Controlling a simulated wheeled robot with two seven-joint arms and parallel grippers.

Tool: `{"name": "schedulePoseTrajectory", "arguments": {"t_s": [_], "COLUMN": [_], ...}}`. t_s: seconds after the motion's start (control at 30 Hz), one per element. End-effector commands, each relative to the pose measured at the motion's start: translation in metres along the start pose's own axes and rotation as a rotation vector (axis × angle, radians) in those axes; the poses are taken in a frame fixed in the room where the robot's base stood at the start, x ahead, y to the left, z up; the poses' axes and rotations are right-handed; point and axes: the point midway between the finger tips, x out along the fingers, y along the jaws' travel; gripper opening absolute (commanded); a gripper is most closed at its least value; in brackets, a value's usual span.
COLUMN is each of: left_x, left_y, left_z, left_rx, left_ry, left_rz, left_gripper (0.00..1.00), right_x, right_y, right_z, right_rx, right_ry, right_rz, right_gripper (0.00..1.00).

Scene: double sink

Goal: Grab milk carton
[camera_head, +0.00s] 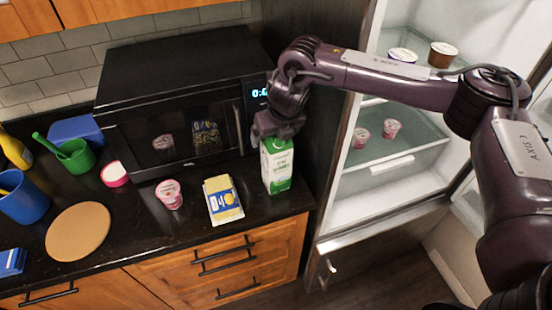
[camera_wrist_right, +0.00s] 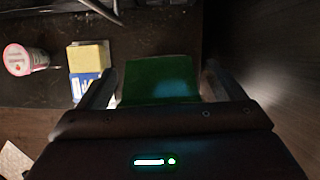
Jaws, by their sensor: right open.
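The milk carton (camera_head: 277,169) is white and green and stands upright on the black counter, in front of the microwave's right end. My right gripper (camera_head: 277,133) is at the carton's top, pointing down. In the right wrist view the carton's green top (camera_wrist_right: 160,80) lies between the two open fingers of my right gripper (camera_wrist_right: 158,88). The fingers are on either side of it; I cannot tell whether they touch it. My left gripper is not in view.
A yellow and blue package (camera_head: 223,200) and a pink yogurt cup (camera_head: 169,194) stand left of the carton. The black microwave (camera_head: 180,95) is behind. The open fridge (camera_head: 385,170) is to the right, past the counter's edge.

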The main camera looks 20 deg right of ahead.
Motion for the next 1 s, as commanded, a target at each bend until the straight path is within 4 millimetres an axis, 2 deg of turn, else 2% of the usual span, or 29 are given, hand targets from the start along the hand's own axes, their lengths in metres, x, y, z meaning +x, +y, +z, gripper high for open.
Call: {"name": "schedulePoseTrajectory", "arguments": {"t_s": [0.13,0.8,1.0], "left_x": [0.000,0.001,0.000], "left_y": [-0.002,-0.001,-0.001], "left_z": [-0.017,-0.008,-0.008], "left_rx": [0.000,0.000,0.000], "left_ry": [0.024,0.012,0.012], "left_rz": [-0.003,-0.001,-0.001], "left_gripper": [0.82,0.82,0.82], "right_x": [0.000,0.000,-0.002], "right_y": [0.000,-0.001,0.000], "right_z": [0.000,0.000,0.003], "right_rx": [0.000,0.001,0.002], "right_ry": [0.000,-0.001,-0.007], "right_rz": [0.000,-0.001,0.001], "right_gripper": [0.89,0.01,0.00]}}
